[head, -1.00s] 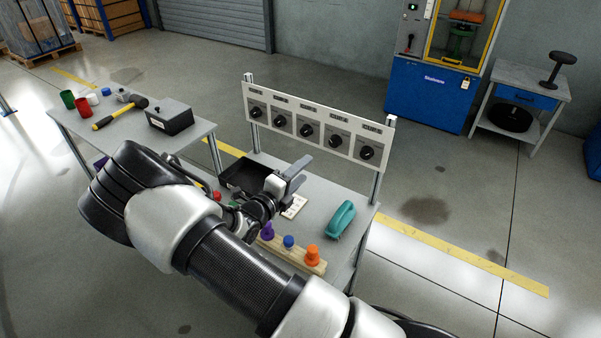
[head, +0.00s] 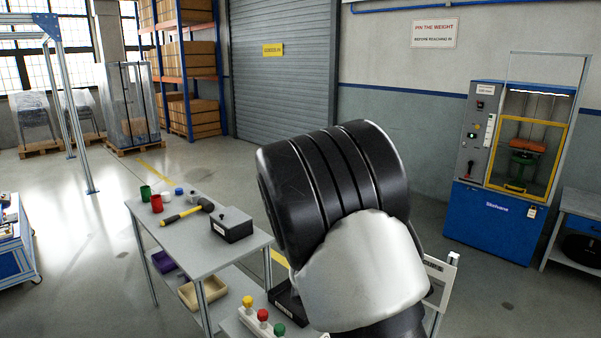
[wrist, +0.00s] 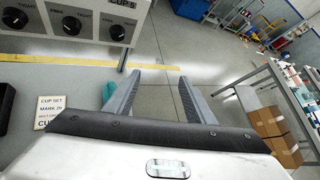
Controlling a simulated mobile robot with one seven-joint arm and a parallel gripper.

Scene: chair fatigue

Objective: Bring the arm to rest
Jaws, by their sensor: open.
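My arm (head: 340,190) stands large and folded up in the middle of the head view, with its black ribbed joint and white link near the camera. It hides much of the near table and the knob panel. My gripper does not show in the head view. In the wrist view my gripper (wrist: 160,98) has its two grey fingers spread apart with nothing between them, and floor beyond the gap. The knob panel (wrist: 75,25) is at the upper left there, and a card (wrist: 48,110) lies on the table below it. A bit of teal (wrist: 108,92) shows behind the left finger.
The grey table (head: 185,240) at left holds a mallet (head: 187,212), cups and a black box (head: 232,224). A blue test machine (head: 495,220) stands right. Boxes (wrist: 275,135) show right in the wrist view.

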